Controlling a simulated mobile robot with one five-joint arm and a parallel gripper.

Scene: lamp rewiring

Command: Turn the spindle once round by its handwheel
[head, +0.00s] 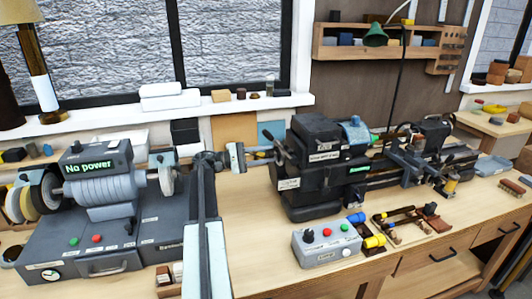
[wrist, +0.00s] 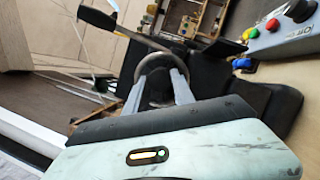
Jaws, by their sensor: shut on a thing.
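The lathe (head: 318,175), a dark machine with a blocky headstock, stands in the middle of the bench in the head view. The spindle handwheel (head: 281,150) is at the headstock's left end, small and partly hidden by my gripper (head: 262,154). In the wrist view, the grey rim of the handwheel (wrist: 157,56) curves around and above the fingertips of my gripper (wrist: 159,76). The two fingers are shut on the handwheel. The exact contact at the fingertips is hard to make out.
A grinder (head: 105,200) with a "No power" display stands at left. A control box (head: 326,243) with coloured buttons sits in front of the lathe, beside small tools (head: 405,222). A windowsill (head: 240,104) with objects runs behind.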

